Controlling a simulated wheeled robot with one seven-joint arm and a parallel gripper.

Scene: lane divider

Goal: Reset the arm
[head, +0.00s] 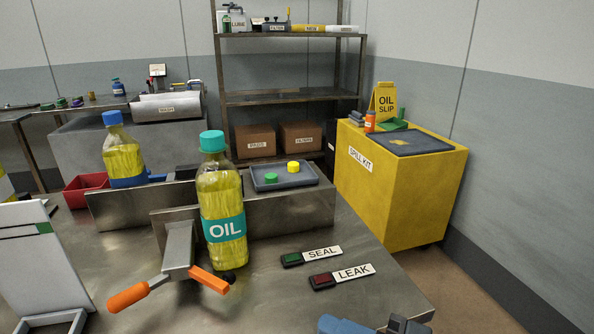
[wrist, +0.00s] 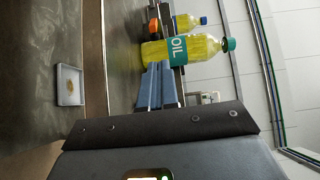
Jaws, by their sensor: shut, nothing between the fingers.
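My gripper (head: 400,325) shows only in part at the bottom edge of the head view, low at the right, apart from everything on the metal bench. In the wrist view my gripper (wrist: 160,128) fills the bottom as a dark bar and grey body; it is shut and holds nothing. An oil bottle (head: 222,190) with a teal cap and OIL label stands upright on the bench; it also shows in the wrist view (wrist: 205,48), turned sideways by the camera. A second bottle (head: 123,155) with a blue cap stands behind a metal divider.
A yellow spill kit box (head: 420,195) stands right. Bare bench lies around the buttons.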

